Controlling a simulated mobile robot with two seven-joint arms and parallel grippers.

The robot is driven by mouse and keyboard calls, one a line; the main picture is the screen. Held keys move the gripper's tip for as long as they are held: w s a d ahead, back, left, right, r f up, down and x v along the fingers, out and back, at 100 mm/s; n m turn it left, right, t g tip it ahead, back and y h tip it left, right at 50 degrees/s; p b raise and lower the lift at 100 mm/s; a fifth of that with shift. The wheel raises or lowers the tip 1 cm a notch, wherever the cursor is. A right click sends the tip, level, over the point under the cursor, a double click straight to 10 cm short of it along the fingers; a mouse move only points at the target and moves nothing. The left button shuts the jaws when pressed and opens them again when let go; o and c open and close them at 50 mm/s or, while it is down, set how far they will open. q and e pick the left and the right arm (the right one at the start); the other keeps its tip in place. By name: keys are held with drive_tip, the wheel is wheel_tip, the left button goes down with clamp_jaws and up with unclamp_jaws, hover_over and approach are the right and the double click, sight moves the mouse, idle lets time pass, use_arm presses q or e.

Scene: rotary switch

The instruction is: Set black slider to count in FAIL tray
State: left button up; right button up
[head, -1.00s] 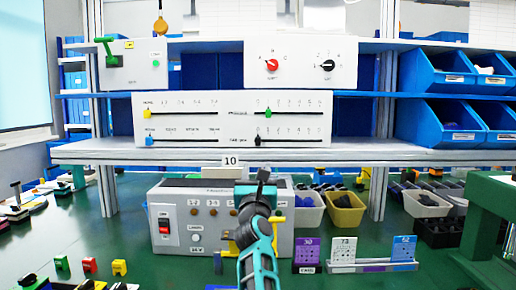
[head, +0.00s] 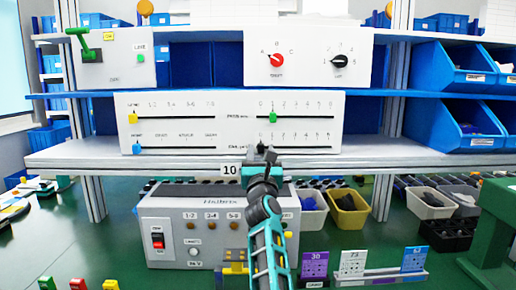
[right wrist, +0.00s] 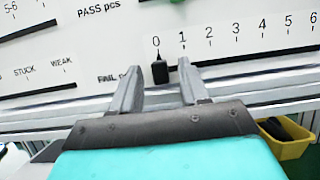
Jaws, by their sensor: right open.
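The black slider (right wrist: 159,71) stands at the 0 mark of the lower right FAIL pcs scale, numbered 0 to 6. It also shows in the head view (head: 261,148), just above the tip of my right gripper. My right gripper (right wrist: 158,72) is open, with one finger on each side of the slider; I cannot tell whether either touches it. No tray with a readable FAIL label shows. My left gripper is out of view.
The white slider panel (head: 226,128) stands on the lower shelf, with a green slider (head: 273,117) at 1 on the PASS pcs scale. The shelf edge (head: 160,167) runs just below it. A grey control box (head: 190,262) and number cards (head: 352,262) stand underneath.

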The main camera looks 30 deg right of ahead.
clamp_jaws()
idle(0.4)
idle(0.4)
